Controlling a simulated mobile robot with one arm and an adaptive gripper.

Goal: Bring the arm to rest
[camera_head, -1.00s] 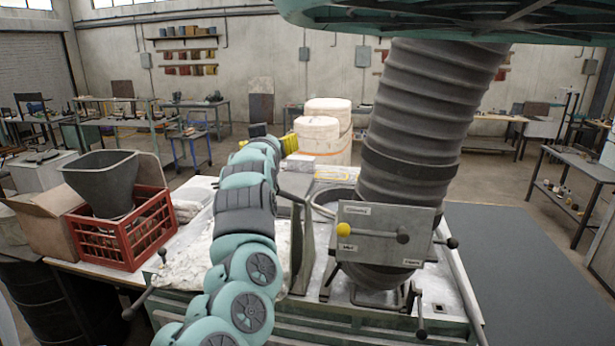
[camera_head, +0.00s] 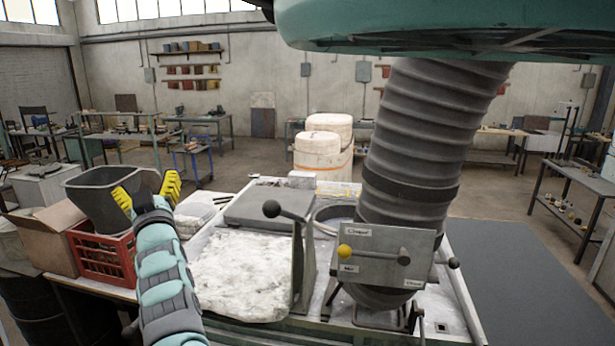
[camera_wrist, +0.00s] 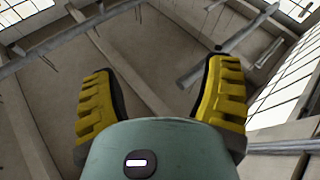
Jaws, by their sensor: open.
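My gripper (camera_head: 146,192) has two yellow ribbed fingers, spread apart with nothing between them. In the head view it is raised at the left, in front of the grey hopper and above the red crate. In the wrist view the open fingers (camera_wrist: 162,92) point up towards the ceiling beams and windows. My teal and grey arm rises from the lower left edge of the head view and hides part of the crate. No ladle can be made out in these views.
A grey hopper (camera_head: 97,200) stands in a red crate (camera_head: 103,263) beside a cardboard box (camera_head: 44,238). A white powdery slab (camera_head: 240,275) lies on the bench. A lever panel (camera_head: 384,258) stands before a large ribbed hose (camera_head: 425,150). White drums (camera_head: 318,160) stand behind.

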